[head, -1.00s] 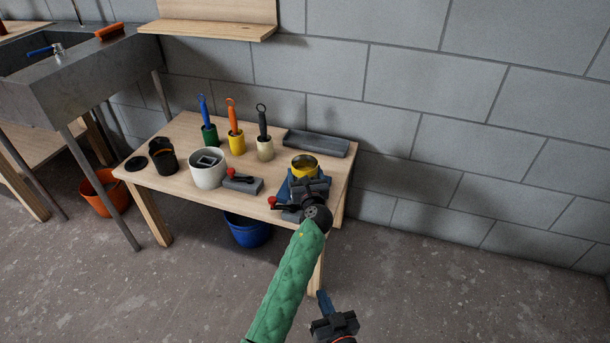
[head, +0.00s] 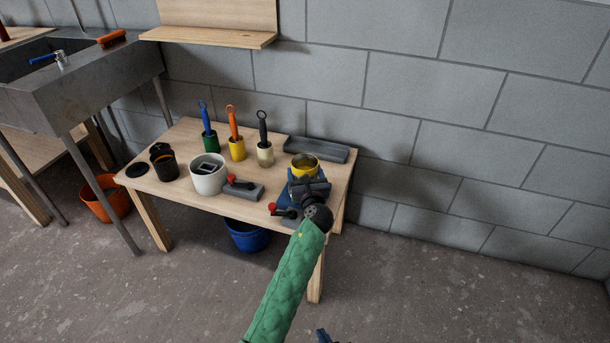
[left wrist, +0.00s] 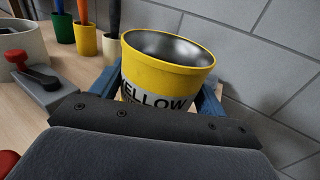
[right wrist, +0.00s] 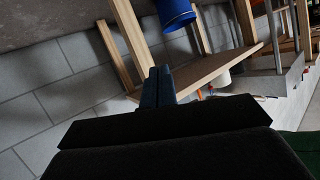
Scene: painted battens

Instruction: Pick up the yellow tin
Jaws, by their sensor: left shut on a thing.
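The yellow tin (head: 304,173) is at the right end of the wooden table; it is open-topped with a grey metal inside. In the left wrist view the tin (left wrist: 165,75) shows a white label reading "YELLOW". My left gripper (head: 306,181) has its blue fingers on both sides of the tin and is shut on it. I cannot tell whether the tin's base touches the table. My right gripper (right wrist: 157,87) is low in front of the table, its blue fingers together with nothing between them; only a tip shows at the head view's bottom edge.
A white pot (head: 208,178), a black pot (head: 164,164) and brushes in green, yellow and cream holders stand further left. A grey tray (head: 316,149) lies behind the tin, near the block wall.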

